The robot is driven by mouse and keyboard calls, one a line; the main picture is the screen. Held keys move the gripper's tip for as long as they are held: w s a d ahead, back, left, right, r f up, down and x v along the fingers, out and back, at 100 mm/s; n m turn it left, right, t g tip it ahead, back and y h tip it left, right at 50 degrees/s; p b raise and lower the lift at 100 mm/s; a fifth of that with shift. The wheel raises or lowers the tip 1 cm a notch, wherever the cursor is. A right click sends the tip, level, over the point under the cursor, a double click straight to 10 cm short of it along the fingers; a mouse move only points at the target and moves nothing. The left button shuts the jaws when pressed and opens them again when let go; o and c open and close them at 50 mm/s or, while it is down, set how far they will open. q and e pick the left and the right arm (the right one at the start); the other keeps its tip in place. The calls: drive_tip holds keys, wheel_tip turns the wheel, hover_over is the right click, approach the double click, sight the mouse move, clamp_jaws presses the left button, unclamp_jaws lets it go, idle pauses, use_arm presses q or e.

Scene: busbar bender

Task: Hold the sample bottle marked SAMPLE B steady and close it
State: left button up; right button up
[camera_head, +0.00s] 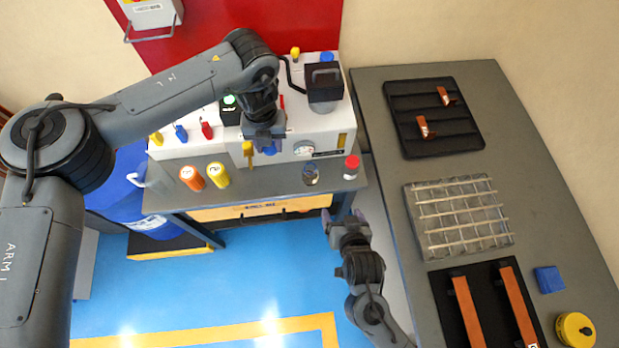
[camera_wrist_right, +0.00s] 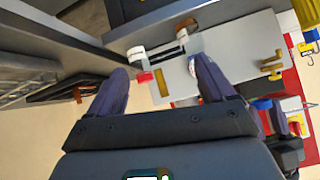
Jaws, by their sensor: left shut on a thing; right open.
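My left gripper (camera_head: 264,143) points down over the bench, left of and apart from both bottles. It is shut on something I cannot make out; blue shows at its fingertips. My right gripper (camera_head: 343,214) is open and empty, just in front of the bench below the bottles. Its spread fingers also show in the right wrist view (camera_wrist_right: 160,85).
An orange-capped container (camera_head: 192,178) and a yellow one (camera_head: 217,175) stand on the shelf's left part. A blue barrel (camera_head: 125,190) is at the left. The right-hand table (camera_head: 375,110) carries a black tray, a wire rack (camera_head: 460,217) and copper bars. The blue floor in front is clear.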

sight(309, 169)
use_arm(q)
drive_tip(key=w+d+f+m+b, duration=0.1)
drive_tip(key=d+f+m+b, duration=0.3)
drive_tip(key=d+m+b, duration=0.5)
drive_tip(key=shift+d+f+m, duration=0.35)
drive_tip(key=shift+d+m, duration=0.15)
drive_tip(key=shift+m, duration=0.3)
use_arm(e)
drive_tip(key=w+a+f+n+t, duration=0.2)
drive_tip(key=w+a+f+t, duration=0.2)
drive_tip(key=w+a, duration=0.3)
drive_tip(key=shift+f, duration=0.8)
use_arm(q)
drive_tip(key=shift+w, duration=0.1)
use_arm(e)
drive_tip(key=shift+w+a, duration=0.1)
drive_tip(key=shift+w, duration=0.15)
drive_tip(key=x, duration=1.1)
drive_tip(key=shift+w+a+f, duration=0.1)
drive_tip(key=shift+w+a, duration=0.05)
drive_tip(key=shift+w, duration=0.2)
drive_tip(key=c, duration=1.5)
use_arm(q)
drive_tip(key=shift+f, duration=2.55)
drive_tip(key=shift+f, duration=0.1)
